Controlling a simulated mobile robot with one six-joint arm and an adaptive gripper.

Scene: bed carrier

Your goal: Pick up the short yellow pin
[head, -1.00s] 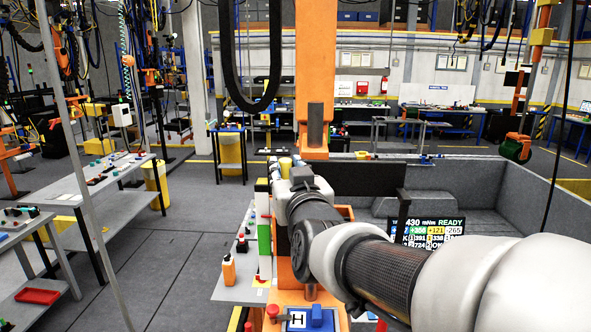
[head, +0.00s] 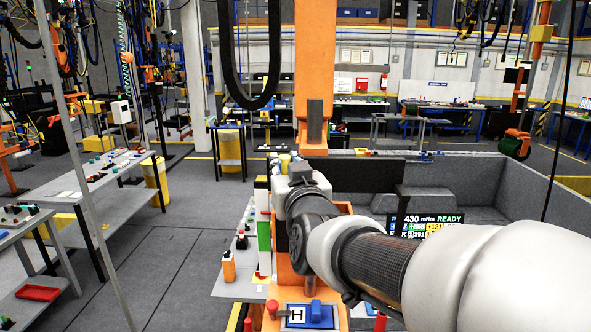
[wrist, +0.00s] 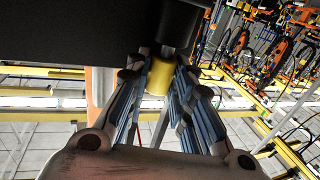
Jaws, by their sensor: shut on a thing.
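The short yellow pin (wrist: 159,77) shows in the wrist view as a small yellow cylinder between the fingertips of my gripper (wrist: 160,84). The fingers are shut on it from both sides. A dark cylinder (wrist: 178,25) stands right beyond the pin; I cannot tell whether they touch. In the head view my gripper is mostly hidden behind its own wrist, and a small yellow cylindrical shape (head: 285,162) shows beside it. I cannot tell whether that shape is the held pin.
A large dark surface (wrist: 70,38) fills the upper left of the wrist view, close to the fingers. An orange column (head: 316,70) stands straight ahead. A grey-walled enclosure (head: 555,215) lies to the right, and a workbench (head: 236,285) with small parts to the left.

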